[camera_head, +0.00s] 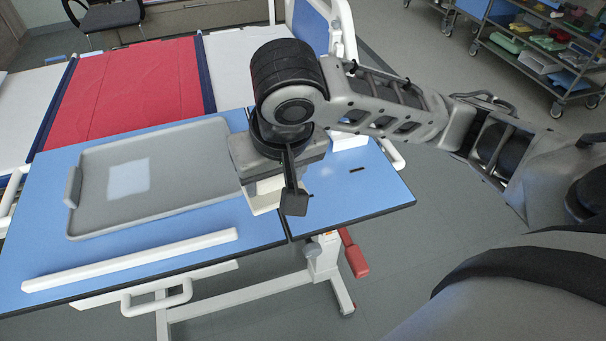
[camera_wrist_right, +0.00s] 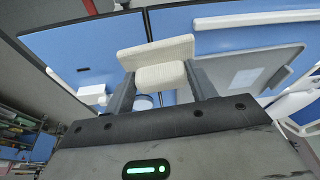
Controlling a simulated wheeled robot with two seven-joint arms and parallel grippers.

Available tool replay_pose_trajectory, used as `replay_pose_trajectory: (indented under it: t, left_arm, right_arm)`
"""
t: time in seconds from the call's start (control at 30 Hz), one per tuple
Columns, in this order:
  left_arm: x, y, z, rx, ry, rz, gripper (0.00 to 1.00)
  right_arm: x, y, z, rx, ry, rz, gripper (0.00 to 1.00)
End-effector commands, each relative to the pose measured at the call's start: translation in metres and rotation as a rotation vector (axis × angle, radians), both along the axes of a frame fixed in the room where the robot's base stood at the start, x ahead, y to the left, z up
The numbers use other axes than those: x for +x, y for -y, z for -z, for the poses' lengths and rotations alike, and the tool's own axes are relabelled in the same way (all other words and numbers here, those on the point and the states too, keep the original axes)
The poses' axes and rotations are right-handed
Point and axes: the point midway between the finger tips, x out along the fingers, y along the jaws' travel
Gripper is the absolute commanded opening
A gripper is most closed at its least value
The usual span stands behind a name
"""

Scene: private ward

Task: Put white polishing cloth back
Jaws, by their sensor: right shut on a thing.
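The white polishing cloth (camera_wrist_right: 158,54) is a cream, textured, folded piece between the fingers of my right gripper (camera_wrist_right: 160,82) in the right wrist view. In the head view my right gripper (camera_head: 268,192) points down over the blue table, just right of the grey tray (camera_head: 205,140). The cloth's pale edge (camera_head: 262,206) shows under it; the rest is hidden. The gripper is shut on the cloth. The tray has a pale square patch (camera_head: 128,178) on its floor. My left gripper is not in view.
The blue overbed table (camera_head: 375,190) has a white bar (camera_head: 130,260) along its front and a slot on its right part. A white item (camera_head: 348,140) is partly hidden behind my gripper. A bed with a red cover (camera_head: 125,95) lies behind; a shelf cart (camera_head: 540,55) stands far right.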

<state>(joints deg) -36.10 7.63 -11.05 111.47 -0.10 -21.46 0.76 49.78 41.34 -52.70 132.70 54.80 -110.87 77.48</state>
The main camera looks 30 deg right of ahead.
Motion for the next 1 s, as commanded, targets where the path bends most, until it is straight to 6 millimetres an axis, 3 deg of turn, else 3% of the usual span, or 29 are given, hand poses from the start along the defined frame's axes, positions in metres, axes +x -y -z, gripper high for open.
replay_pose_trajectory:
  t: [0.1, 0.27, 0.73, 1.0]
  left_arm:
    - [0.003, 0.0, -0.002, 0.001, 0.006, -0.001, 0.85]
    - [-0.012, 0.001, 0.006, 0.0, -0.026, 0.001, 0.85]
    - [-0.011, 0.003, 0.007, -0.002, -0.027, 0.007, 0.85]
    - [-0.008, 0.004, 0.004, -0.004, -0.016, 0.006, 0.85]
  right_arm:
    - [-0.017, -0.013, -0.013, -0.011, 0.008, 0.062, 0.35]
    - [-0.024, -0.01, -0.013, -0.02, 0.006, 0.118, 0.35]
    - [0.021, 0.064, 0.026, -0.028, 0.006, 0.127, 0.35]
    - [0.039, 0.091, 0.068, -0.026, 0.006, 0.122, 0.35]
